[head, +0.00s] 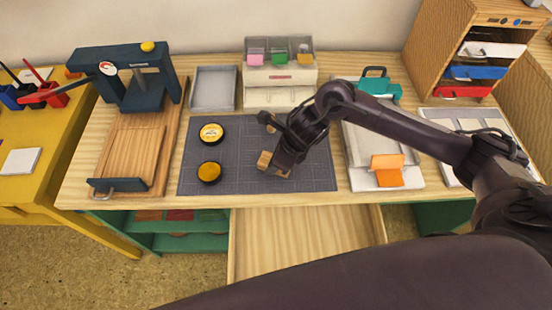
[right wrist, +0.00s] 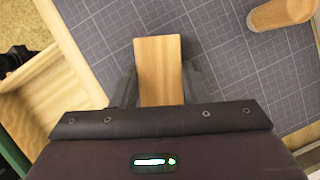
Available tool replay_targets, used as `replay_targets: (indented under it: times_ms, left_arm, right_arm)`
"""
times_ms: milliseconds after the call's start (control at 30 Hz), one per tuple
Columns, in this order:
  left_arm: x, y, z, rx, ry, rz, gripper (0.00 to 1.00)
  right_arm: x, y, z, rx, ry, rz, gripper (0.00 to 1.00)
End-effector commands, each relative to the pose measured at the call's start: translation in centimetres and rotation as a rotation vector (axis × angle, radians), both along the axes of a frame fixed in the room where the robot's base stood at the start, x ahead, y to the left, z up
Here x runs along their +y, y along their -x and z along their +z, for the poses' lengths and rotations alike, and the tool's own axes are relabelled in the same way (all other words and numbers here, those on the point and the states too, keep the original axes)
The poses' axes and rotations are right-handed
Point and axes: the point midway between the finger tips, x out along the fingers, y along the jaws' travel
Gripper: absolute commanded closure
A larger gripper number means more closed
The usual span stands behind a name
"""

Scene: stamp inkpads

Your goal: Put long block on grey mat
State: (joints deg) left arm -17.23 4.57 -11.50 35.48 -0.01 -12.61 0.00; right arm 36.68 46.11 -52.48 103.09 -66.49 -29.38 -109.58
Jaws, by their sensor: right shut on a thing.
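The long block (right wrist: 160,62) is a plain light wooden block between the two fingers of my right gripper (right wrist: 160,92), seen in the right wrist view. In the head view, my right gripper (head: 279,168) is shut on the block (head: 265,160) over the front right part of the grey mat (head: 235,165). The block appears on or just above the mat; I cannot tell whether it touches. The gripper hides part of it. My left gripper is not in view.
An open drawer (head: 300,240) juts out in front.

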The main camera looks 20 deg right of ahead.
Motion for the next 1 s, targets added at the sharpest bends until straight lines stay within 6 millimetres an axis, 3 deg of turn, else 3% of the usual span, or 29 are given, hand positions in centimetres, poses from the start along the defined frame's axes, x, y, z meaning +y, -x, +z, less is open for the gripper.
replay_targets:
  times_ms: [100,133,300,700,1000]
  left_arm:
    - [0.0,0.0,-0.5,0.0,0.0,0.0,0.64]
    - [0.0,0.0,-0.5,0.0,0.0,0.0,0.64]
    - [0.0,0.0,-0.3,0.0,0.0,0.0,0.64]
    - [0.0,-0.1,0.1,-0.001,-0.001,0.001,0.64]
    - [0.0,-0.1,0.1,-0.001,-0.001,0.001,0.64]
  right_arm:
    - [0.0,0.0,-0.4,0.0,0.0,0.0,0.83]
    - [0.0,0.0,-0.4,0.0,0.0,0.0,0.58]
    - [0.0,0.0,-0.2,0.0,0.0,0.0,0.38]
    - [-0.2,0.0,0.6,-0.003,0.0,0.0,0.38]
    - [-2.0,1.5,6.3,-0.006,0.001,0.001,0.38]
